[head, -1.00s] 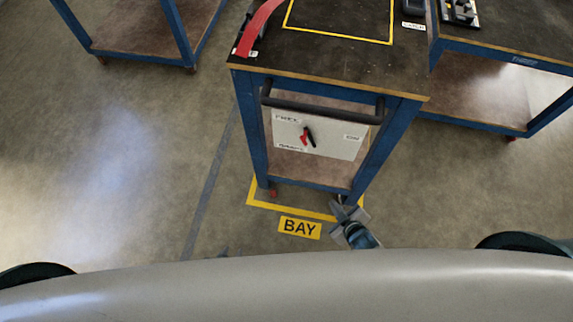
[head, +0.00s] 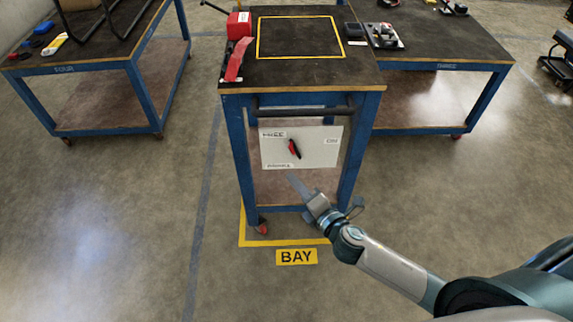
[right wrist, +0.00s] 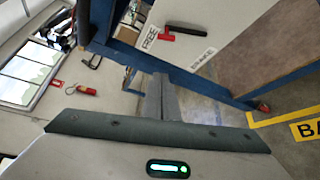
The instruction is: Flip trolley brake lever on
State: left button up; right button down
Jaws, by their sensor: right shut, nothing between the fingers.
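The brake lever (head: 294,148), red and black, sits on a white plate (head: 320,147) on the front of the blue trolley (head: 236,140). The lever (right wrist: 180,31) and the plate also show in the right wrist view. My right gripper (head: 295,184) is shut and empty, just below the plate's lower edge in the picture, apart from the lever. Its closed fingers (right wrist: 160,97) show in the wrist view. My left gripper is out of view.
A dark handle bar (head: 305,111) runs across the trolley front above the plate. A red strap (head: 237,60) and red box (head: 238,25) lie on the trolley top. A BAY sign (head: 296,257) and yellow line mark the floor. Other benches stand left and right.

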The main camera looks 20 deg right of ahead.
jog(key=shift+f, duration=0.1)
jog(key=shift+w, duration=0.15)
jog(key=x, duration=1)
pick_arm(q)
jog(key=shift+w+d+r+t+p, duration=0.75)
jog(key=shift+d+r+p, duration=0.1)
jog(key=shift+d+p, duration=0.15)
pick_arm(e)
jog(key=shift+s+d+r, duration=0.1)
jog(key=shift+d+r, duration=0.1)
jog(key=shift+d, duration=0.45)
jog(key=shift+s+d+r, duration=0.1)
jog(key=shift+d+r, duration=0.1)
jog(key=shift+d, duration=0.4)
jog(key=shift+s+d+r, duration=0.1)
jog(key=shift+d+r, duration=0.1)
jog(key=shift+d, duration=0.45)
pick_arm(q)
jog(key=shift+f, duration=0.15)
